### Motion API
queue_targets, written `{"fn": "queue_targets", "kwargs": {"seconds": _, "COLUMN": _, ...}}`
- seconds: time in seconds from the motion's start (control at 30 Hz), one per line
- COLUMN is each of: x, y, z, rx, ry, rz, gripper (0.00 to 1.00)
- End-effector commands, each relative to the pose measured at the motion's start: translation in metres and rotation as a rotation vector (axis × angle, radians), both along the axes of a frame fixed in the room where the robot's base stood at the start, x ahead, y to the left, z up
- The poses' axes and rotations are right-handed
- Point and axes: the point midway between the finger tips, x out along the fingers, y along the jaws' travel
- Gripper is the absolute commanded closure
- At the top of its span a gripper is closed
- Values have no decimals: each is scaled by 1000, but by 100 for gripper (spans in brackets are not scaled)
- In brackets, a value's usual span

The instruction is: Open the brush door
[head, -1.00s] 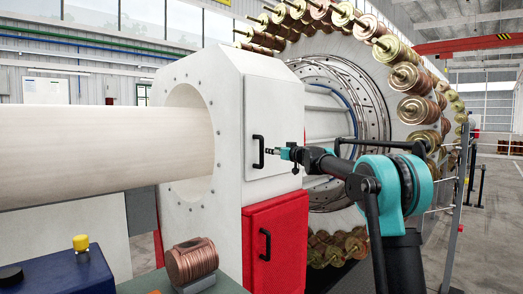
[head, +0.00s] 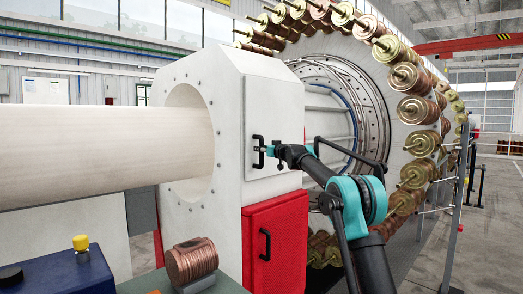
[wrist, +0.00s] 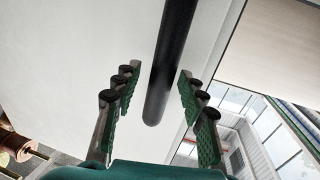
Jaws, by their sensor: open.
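The white door panel (head: 285,148) is on the side of the white machine housing and looks closed. It has a black vertical bar handle (head: 258,152). My gripper (head: 268,150) is at the right of this handle at about its mid-height. In the wrist view my gripper (wrist: 158,85) is open, with green-padded fingers on either side of the black handle (wrist: 170,65). Gaps show between the bar and both fingers. The white door surface (wrist: 90,45) lies behind the bar. Which panel is called the brush door is not marked.
A red panel (head: 285,240) with its own black handle (head: 265,244) is below the white door. A large wheel of copper spools (head: 418,110) stands behind my arm. A thick pale cylinder (head: 90,150) enters the housing at left. Open floor (head: 500,220) lies right.

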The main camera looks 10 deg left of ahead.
Motion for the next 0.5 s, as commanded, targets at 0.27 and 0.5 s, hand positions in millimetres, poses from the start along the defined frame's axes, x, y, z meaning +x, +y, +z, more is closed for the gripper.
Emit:
{"fn": "queue_targets", "kwargs": {"seconds": 0.27, "x": 0, "y": 0, "z": 0, "rx": 0, "ry": 0, "rz": 0, "gripper": 77}}
{"fn": "queue_targets", "kwargs": {"seconds": 0.5, "x": 0, "y": 0, "z": 0, "rx": 0, "ry": 0, "rz": 0, "gripper": 100}}
